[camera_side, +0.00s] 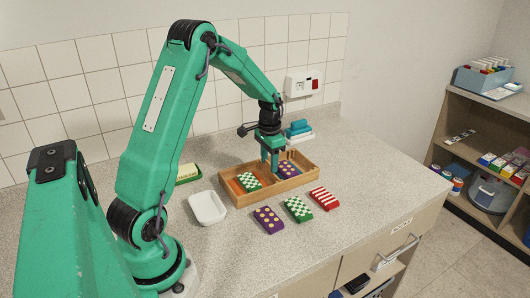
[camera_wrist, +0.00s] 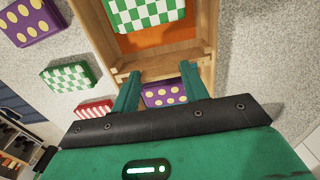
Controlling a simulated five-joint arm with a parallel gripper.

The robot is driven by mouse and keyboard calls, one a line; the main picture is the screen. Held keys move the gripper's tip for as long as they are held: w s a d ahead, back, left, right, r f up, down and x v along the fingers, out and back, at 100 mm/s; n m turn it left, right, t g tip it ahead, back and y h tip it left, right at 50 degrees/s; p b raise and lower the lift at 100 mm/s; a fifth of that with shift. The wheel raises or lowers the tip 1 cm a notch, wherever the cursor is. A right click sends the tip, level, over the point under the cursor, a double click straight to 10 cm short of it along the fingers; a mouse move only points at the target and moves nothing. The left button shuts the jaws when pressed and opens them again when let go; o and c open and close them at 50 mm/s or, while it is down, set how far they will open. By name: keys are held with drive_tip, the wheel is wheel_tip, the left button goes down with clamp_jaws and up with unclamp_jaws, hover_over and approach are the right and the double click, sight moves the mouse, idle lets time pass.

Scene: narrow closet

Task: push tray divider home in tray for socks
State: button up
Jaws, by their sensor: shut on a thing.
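The wooden tray (camera_side: 233,200) for socks stands on the counter, and its rim also shows in the wrist view (camera_wrist: 208,30). A green-and-white checked sock bundle (camera_side: 249,181) lies in its left part, over an orange floor. A purple bundle with yellow dots (camera_side: 286,169) lies in its right part. The wooden tray divider (camera_wrist: 160,62) crosses the tray between these bundles in the wrist view. My gripper (camera_side: 270,172) points down into the tray and is shut on the divider. The fingers largely hide the divider in the side view. I cannot tell how deep it sits.
Purple dotted (camera_side: 268,220), green checked (camera_side: 298,209) and red striped (camera_side: 324,198) bundles lie in front of the tray. A white dish (camera_side: 208,207) stands left of it. Blue and white items (camera_side: 298,131) stand behind, near the tiled wall. Counter to the right is clear.

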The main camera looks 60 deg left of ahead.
drive_tip(key=o, duration=1)
drive_tip(key=shift+c, duration=0.2)
drive_tip(key=shift+r, duration=3.8)
